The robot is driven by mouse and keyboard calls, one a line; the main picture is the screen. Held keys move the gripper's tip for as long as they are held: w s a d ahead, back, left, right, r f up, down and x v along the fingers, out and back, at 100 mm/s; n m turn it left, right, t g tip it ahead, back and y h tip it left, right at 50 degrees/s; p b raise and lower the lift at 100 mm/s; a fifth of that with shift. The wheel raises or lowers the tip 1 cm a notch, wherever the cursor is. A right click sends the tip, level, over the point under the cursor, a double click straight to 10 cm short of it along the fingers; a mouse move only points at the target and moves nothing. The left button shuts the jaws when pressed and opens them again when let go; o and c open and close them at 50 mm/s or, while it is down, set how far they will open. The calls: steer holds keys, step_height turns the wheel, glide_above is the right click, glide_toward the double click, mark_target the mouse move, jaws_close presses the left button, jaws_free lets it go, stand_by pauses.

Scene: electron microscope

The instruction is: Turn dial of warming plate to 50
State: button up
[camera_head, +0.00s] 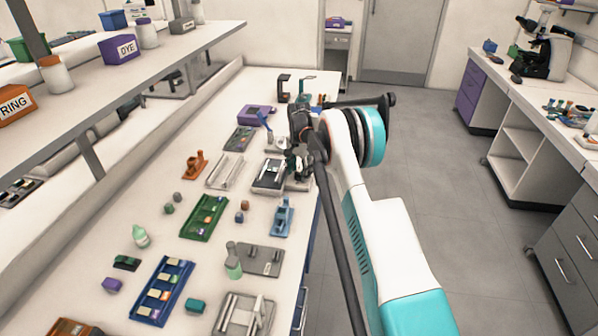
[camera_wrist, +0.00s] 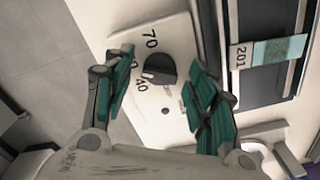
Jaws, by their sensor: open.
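The warming plate's white panel (camera_wrist: 175,32) carries a round dark dial (camera_wrist: 160,69), seen in the wrist view. My gripper (camera_wrist: 160,72) is open, with one green-padded finger on each side of the dial. Gaps show between the dial and both fingers. In the head view, the warming plate (camera_head: 298,185) is beside my gripper (camera_head: 297,170), at the bench's right edge; its dial is hidden there.
A dark surface with a slide labelled 201 (camera_wrist: 242,56) lies right of the panel. In the head view, a green slide tray (camera_head: 204,218), a blue slide tray (camera_head: 161,291) and a blue device (camera_head: 282,217) stand on the bench. Open floor lies to the right.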

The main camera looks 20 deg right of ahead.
steer(key=shift+r, duration=0.1)
step_height(320, 180, up, 12)
stand_by(0.5)
step_height(320, 180, up, 13)
steer(key=n+t, duration=0.2)
steer(key=n, duration=0.1)
glide_above(299, 173)
steer(key=s+a, duration=0.5)
steer(key=s, duration=0.2)
steer(key=s+a+r+n+t, duration=0.1)
steer(key=s+a+r+n, duration=0.2)
steer(key=s, duration=0.4)
steer(key=s+a+r, duration=0.3)
steer(key=s+r, duration=0.3)
steer(key=s+a+f+n+t, duration=0.1)
steer(key=s+a+f+n, duration=0.1)
steer(key=s, duration=0.7)
steer(key=s+a+f+n+t, duration=0.1)
steer(key=s+a+f+n, duration=0.1)
steer(key=s, duration=0.7)
steer(key=s+a+f+n+t, duration=0.2)
steer(key=s, duration=0.7)
steer(key=shift+s+f+n, duration=0.35)
steer(key=shift+s+n, duration=0.05)
